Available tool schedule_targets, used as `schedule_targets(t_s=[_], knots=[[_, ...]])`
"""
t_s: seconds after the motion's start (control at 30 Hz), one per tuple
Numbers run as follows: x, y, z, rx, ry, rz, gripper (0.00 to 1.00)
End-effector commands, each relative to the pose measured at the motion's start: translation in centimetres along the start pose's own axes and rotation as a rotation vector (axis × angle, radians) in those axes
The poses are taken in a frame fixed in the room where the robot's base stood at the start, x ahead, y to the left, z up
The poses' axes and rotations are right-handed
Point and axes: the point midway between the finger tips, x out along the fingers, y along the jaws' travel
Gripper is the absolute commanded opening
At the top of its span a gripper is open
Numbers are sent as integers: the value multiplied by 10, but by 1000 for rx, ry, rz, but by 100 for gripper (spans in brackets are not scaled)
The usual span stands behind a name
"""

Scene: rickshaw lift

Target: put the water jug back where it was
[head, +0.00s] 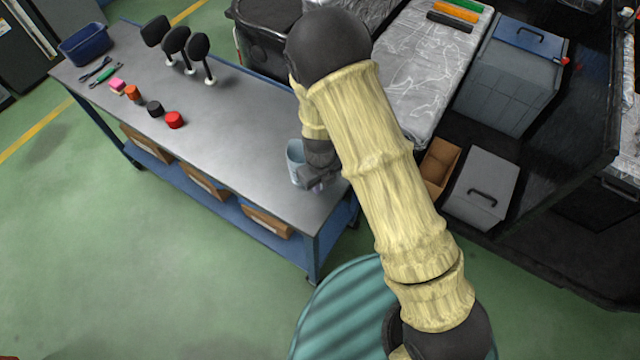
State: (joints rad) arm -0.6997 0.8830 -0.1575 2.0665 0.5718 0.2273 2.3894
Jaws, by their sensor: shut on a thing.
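The water jug (295,156) is a pale blue, partly see-through vessel near the right end of the grey workbench (233,135). My gripper (312,180) is at its right side and is shut on it. My wrist and arm cover the jug's right part. I cannot tell from this view whether its base touches the bench top.
Red (175,120), black (155,108) and orange (132,92) small items stand on the bench's left half, near three black paddle-like things (174,42). A blue bin (84,44) is at the far left corner. The bench top left of the jug is clear.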

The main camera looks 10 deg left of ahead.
Motion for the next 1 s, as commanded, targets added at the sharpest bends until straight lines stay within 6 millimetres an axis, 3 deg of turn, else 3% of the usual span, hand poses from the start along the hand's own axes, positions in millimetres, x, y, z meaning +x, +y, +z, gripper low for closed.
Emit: schedule_targets(t_s=[0.43,0.47,0.57,1.0], knots=[[10,0,0,1,-2,0,0],[10,0,0,0,-1,0,18],[10,0,0,0,-1,0,36],[0,0,1,-1,-4,-2,36]])
